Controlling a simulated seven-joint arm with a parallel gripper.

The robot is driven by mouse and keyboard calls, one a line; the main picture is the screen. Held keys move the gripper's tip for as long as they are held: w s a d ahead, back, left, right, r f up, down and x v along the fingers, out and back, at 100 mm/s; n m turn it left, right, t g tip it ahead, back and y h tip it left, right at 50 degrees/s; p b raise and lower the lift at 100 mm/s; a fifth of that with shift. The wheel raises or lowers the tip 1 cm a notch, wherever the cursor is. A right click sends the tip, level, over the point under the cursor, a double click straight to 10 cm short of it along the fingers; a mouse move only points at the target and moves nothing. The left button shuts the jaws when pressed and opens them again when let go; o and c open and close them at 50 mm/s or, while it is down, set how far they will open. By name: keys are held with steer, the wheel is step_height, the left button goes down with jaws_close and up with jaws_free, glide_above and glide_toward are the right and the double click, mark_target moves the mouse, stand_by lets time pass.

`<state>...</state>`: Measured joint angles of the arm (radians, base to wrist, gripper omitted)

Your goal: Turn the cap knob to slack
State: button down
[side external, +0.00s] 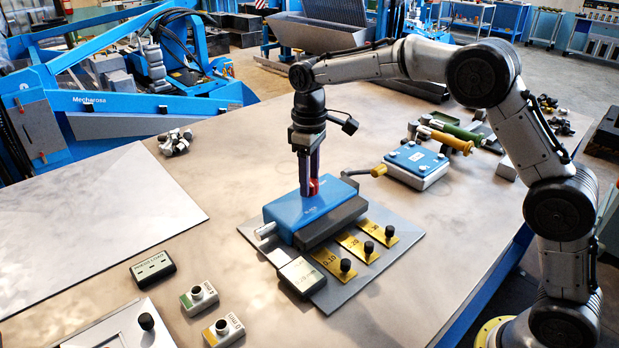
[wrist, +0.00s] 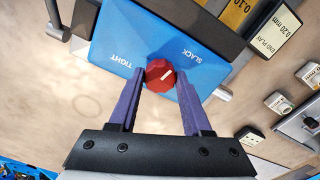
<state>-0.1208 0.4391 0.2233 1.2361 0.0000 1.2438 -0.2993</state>
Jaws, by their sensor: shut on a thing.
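The red cap knob (wrist: 158,70) sits on top of a blue block (wrist: 190,50), between the printed words TIGHT on the left and SLACK on the right. Its short white mark slants to the upper right, toward the SLACK side. My gripper (wrist: 161,80) is shut on the knob, with a purple finger on either side. In the side external view my gripper (side external: 312,186) points straight down onto the blue block (side external: 285,207), and only a little red of the knob shows between the fingers.
The block stands on a grey plate (side external: 395,225) with brass gauge strips (side external: 350,243) and black knobs in front. A yellow-ended crank handle (side external: 378,171) sticks out at its back right. A blue-topped box (side external: 415,162) stands to the right. Small labelled boxes (side external: 152,267) lie at front left.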

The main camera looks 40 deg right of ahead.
steer(key=shift+r+n, duration=0.1)
steer(key=shift+n, duration=0.5)
steer(key=shift+c, duration=1.7)
jaws_free()
step_height(320, 180, up, 14)
